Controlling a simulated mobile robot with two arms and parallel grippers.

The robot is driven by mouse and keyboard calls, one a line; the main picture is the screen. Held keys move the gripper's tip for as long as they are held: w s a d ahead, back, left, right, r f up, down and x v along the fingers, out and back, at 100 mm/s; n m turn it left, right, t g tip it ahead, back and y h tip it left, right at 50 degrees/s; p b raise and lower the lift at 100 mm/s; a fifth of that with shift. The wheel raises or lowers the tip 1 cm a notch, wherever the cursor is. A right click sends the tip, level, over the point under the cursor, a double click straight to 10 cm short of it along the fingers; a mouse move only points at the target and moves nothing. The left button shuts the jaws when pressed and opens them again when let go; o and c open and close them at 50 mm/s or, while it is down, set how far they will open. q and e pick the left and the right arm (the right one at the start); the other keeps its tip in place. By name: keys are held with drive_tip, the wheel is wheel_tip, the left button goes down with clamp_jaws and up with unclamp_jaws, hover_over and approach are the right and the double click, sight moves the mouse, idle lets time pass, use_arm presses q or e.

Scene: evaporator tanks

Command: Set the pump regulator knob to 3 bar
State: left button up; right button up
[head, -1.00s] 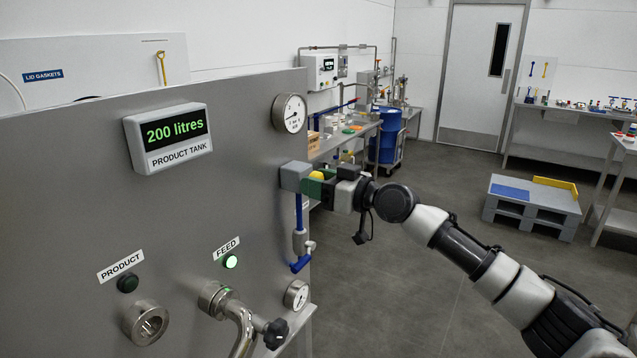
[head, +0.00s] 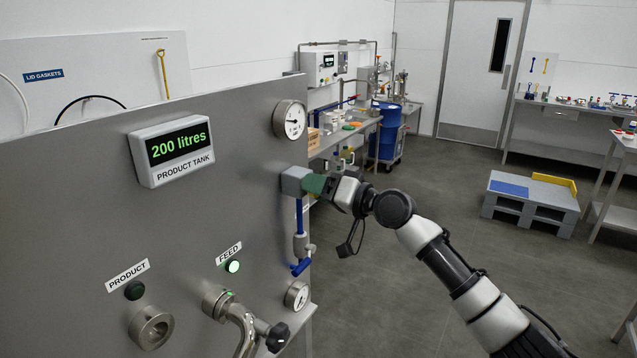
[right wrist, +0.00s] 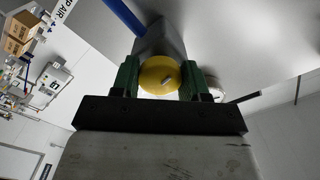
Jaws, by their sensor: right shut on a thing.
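The pump regulator is a grey block (head: 294,181) at the right edge of the steel panel in the head view, with a blue pipe below it. Its yellow knob (right wrist: 159,75) shows in the right wrist view, with a pale mark on its face. My right gripper (right wrist: 159,80) has its green fingers on both sides of the knob and is shut on it. In the head view my right gripper (head: 316,185) hides the knob. A round gauge (head: 290,119) sits above the regulator; its scale is too small to read. My left gripper is not in view.
The panel carries a product tank display (head: 172,150) reading 200 litres, a lit green FEED lamp (head: 232,267), a dark PRODUCT lamp (head: 134,290) and a lower gauge (head: 297,295). A blue barrel (head: 387,132) and a grey pallet (head: 530,204) stand behind. The floor between is clear.

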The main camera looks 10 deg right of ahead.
drive_tip(key=m+p, duration=0.3)
drive_tip(key=m, duration=0.2)
drive_tip(key=shift+r+m, duration=0.15)
drive_tip(key=shift+m, duration=0.15)
drive_tip(key=m+p, duration=0.3)
drive_tip(key=shift+m, duration=0.4)
drive_tip(key=shift+m+p, duration=0.6)
drive_tip(key=shift+m, duration=0.3)
drive_tip(key=o, duration=0.9)
drive_tip(key=shift+f, duration=0.2)
